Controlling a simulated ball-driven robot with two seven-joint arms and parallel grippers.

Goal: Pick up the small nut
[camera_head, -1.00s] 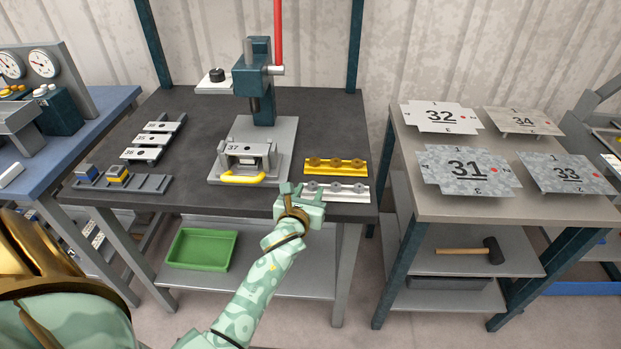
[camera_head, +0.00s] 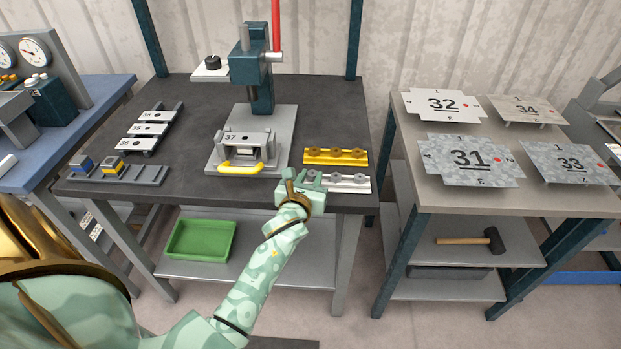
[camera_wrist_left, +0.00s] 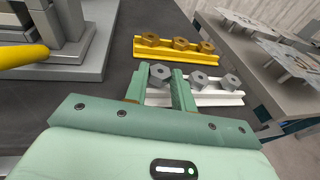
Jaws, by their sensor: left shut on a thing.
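A white rail (camera_head: 350,187) lies at the front right of the dark bench and carries silver hex nuts. My left gripper (camera_wrist_left: 160,84) is shut on the leftmost silver nut (camera_wrist_left: 161,73), which sits between its two fingers at the rail's left end. Two more silver nuts (camera_wrist_left: 198,78) (camera_wrist_left: 229,82) stand on the rail to the right. In the head view the left gripper (camera_head: 303,181) is at the bench's front edge and partly hides the held nut. I cannot tell whether the nut is clear of the rail. My right gripper is not in view.
A yellow rail (camera_head: 335,162) with brass nuts lies just behind the white one. A press (camera_head: 258,85) with block 37 and a yellow handle (camera_head: 241,168) stands to the left. A table with numbered plates (camera_head: 469,160) is at the right. A green tray (camera_head: 201,240) sits below.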

